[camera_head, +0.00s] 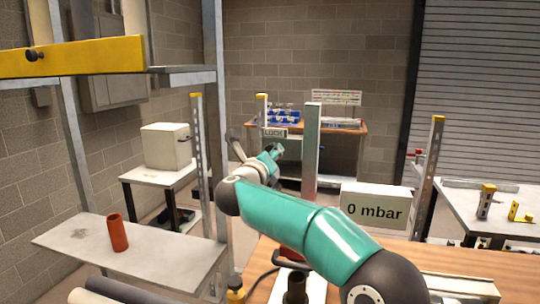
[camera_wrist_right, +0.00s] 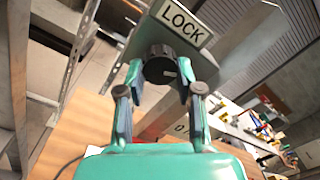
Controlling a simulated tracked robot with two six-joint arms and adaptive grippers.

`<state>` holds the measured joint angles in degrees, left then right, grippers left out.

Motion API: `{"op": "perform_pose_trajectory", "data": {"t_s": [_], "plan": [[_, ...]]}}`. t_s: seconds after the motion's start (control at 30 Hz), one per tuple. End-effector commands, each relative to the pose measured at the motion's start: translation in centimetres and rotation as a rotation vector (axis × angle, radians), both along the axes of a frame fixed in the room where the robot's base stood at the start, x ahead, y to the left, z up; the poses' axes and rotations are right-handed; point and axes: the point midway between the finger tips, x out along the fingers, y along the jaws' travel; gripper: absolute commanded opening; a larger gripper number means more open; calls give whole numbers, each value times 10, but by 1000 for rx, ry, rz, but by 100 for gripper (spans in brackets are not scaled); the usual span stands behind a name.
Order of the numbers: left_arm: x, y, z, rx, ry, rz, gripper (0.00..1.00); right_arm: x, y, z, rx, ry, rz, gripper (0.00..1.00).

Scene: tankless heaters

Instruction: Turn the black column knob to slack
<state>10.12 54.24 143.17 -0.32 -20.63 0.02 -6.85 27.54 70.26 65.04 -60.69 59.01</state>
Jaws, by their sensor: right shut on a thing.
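The black column knob (camera_wrist_right: 160,66) is in the upper middle of the right wrist view, on a grey metal face under a white LOCK label (camera_wrist_right: 181,22). A pale mark shows on the knob's rim. My right gripper (camera_wrist_right: 159,72) is shut on the knob, one fingertip on each side. In the head view my teal right arm reaches in from the lower right, and its gripper (camera_head: 276,150) is just below the LOCK label (camera_head: 275,132). The knob is hidden there behind the gripper. My left gripper is not in view.
A grey post (camera_head: 312,150) stands just right of my right gripper. A white box reading 0 mbar (camera_head: 375,206) sits further right. An orange-red cylinder (camera_head: 118,233) stands on a grey shelf (camera_head: 185,265) at left. A bench with blue bins (camera_head: 283,117) is behind.

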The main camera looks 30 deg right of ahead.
Motion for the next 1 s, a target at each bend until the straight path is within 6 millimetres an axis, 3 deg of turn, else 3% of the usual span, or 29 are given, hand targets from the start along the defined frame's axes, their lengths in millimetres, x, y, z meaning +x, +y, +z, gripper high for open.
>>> {"op": "perform_pose_trajectory", "data": {"t_s": [1.0], "plan": [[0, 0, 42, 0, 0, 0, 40, 0, 1, 3, -581, 682, 8, 0]]}}
